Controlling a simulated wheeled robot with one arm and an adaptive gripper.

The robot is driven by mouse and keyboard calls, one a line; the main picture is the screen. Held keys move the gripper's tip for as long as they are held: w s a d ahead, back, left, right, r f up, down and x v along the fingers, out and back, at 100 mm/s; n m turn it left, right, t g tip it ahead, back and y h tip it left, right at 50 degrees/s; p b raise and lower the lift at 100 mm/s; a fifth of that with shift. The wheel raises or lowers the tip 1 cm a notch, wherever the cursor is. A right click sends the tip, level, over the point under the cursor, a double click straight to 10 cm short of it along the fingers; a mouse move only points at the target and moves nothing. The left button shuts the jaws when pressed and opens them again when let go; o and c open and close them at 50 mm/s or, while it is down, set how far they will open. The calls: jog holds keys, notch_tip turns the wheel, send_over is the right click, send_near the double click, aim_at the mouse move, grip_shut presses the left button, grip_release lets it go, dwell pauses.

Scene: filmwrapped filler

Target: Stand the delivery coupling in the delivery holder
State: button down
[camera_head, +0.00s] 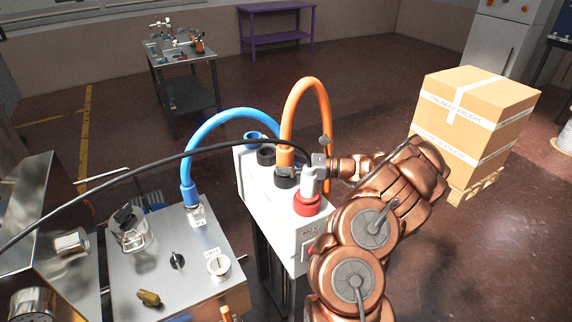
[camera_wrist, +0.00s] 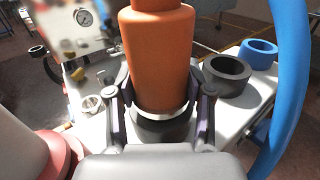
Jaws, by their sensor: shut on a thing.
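An orange coupling (camera_head: 285,157) on an orange hose (camera_head: 305,85) stands upright at the white holder block (camera_head: 275,215). My gripper (camera_wrist: 163,103) is shut on this orange coupling (camera_wrist: 158,55), one finger on each side. Its pale lower band is at a black ring holder (camera_wrist: 162,132); this ring also shows in the head view (camera_head: 286,182). I cannot tell how far the coupling is seated in the ring. An empty black ring (camera_wrist: 227,78) and a blue ring (camera_wrist: 258,48) lie beyond it. No readable label shows which holder is for delivery.
A pale coupling (camera_head: 308,181) stands in the red ring (camera_head: 307,205) close to my gripper. A blue hose (camera_head: 228,113) arches from the steel cabinet (camera_head: 150,262) to behind the block. A black cable (camera_head: 130,162) crosses above. Stacked cartons (camera_head: 470,120) stand at right.

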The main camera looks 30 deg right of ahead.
jog(key=shift+f, duration=0.3)
dwell(0.9)
jog(key=shift+c, duration=1.8)
grip_release()
jog(key=v, duration=1.2)
